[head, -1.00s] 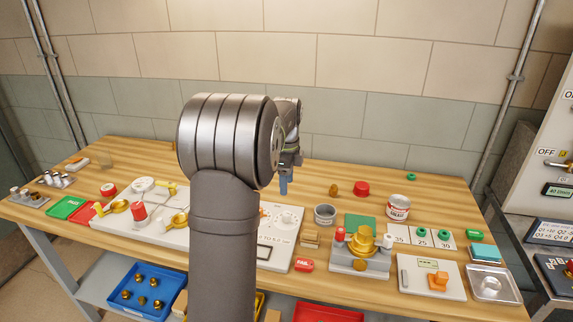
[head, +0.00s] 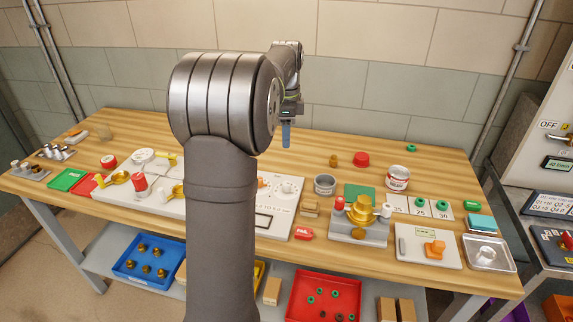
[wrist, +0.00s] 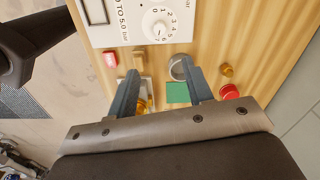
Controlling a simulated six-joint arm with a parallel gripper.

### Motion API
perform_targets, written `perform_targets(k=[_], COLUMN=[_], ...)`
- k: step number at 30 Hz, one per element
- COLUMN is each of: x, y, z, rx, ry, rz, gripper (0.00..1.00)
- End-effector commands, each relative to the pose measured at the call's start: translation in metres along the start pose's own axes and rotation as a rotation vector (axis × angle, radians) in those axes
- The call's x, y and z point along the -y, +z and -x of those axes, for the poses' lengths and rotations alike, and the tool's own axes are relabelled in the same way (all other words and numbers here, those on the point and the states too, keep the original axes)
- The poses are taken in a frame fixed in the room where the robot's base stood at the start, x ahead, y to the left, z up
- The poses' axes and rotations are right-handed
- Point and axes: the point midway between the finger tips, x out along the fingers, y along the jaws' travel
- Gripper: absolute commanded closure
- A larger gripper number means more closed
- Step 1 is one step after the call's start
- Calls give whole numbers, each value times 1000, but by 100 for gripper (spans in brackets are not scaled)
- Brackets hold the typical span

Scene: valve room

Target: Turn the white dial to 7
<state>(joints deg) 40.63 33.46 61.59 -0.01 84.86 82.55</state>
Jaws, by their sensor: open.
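The white dial (head: 288,187) sits on the right part of a pale panel (head: 290,226) on the bench. In the wrist view the round white dial (wrist: 159,29) has a ring of numbers around it, with the 6 and 7 on the side nearest my gripper. I cannot make out for certain where its pointer stands. My gripper (wrist: 158,74) is open and empty, its two fingers wide apart. The dial lies beyond the fingertips, apart from them. In the head view my gripper (head: 286,136) hangs above the bench, behind the panel, pointing down.
A red FAIL tag (head: 303,234) lies in front. The bench's back strip is mostly clear.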

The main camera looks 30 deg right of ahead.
Motion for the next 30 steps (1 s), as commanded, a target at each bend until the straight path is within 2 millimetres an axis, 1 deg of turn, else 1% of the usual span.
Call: perform_targets(k=[3,9,15,19,24,26,29,30], x=[0,0,0,0,0,0,0,-1], y=[0,0,0,0,0,0,0,0], z=[0,-1,-1,-1,-4,-9,-22,-30], rx=[0,0,1,1,2,3,3,5], ry=[1,1,1,1,2,3,3,5], rz=[235,652,1016,1162,1234,1238,1236,1236], gripper=[53,53,53,53,53,53,53,53])
